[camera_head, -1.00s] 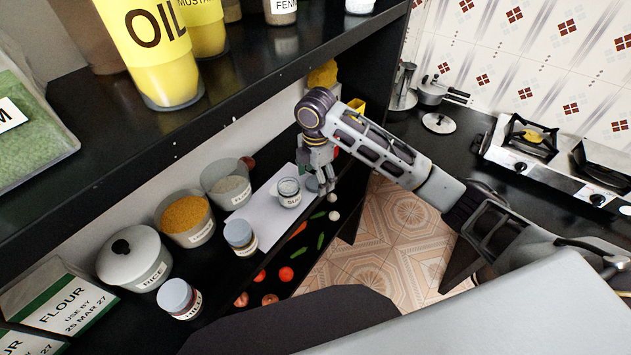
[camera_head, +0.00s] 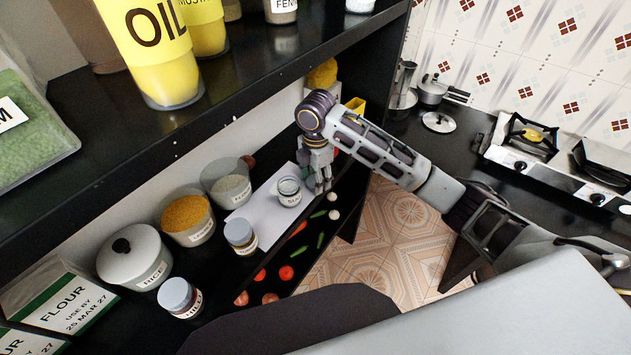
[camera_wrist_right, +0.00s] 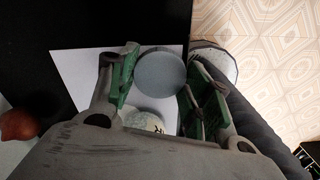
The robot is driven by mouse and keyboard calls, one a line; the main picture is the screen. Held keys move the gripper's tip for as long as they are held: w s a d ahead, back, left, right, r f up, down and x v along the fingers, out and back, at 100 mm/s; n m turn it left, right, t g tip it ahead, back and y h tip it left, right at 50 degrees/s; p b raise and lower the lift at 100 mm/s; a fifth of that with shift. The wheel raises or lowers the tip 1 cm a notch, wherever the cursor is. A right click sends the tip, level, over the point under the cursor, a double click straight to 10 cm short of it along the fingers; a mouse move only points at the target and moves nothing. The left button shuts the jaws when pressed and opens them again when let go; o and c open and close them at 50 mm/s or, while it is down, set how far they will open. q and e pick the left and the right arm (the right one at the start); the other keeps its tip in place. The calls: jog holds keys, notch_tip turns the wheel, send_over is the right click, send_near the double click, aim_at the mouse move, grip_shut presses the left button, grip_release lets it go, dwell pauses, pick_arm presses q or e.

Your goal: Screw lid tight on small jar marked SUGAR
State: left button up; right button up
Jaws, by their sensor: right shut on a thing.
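The small jar marked SUGAR (camera_head: 289,194) stands upright and open on a white sheet (camera_head: 256,223) on the dark shelf. My right gripper (camera_head: 319,186) points down just right of the jar. In the right wrist view, the round grey lid (camera_wrist_right: 160,74) sits between the two green-padded fingers of the right gripper (camera_wrist_right: 160,88), which is shut on it. The lid is apart from the jar's mouth. Part of a pale round thing, probably the sugar jar (camera_wrist_right: 143,121), shows below the lid there. My left gripper is not in view.
A small jar with a grey lid (camera_head: 240,237) stands at the sheet's near edge. Tubs (camera_head: 188,219) and a RICE pot (camera_head: 133,262) stand to the left. The upper shelf (camera_head: 200,127) overhangs them. Vegetables (camera_head: 286,272) lie lower down. The stove (camera_head: 540,150) is at right.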

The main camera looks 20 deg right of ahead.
jog(key=shift+r, duration=0.15)
jog(key=shift+s+d+r+b, duration=0.1)
jog(key=shift+s+r+b, duration=0.1)
jog(key=shift+b, duration=0.1)
notch_tip(320, 180, up, 4)
jog(key=shift+w, duration=0.1)
jog(key=shift+r, duration=1.25)
jog(key=shift+s+d+f, duration=0.15)
jog(key=shift+s+d, duration=0.15)
jog(key=s+d+b, duration=0.3)
jog(key=s+d, duration=0.8)
jog(key=s, duration=0.4)
jog(key=shift+d, duration=0.25)
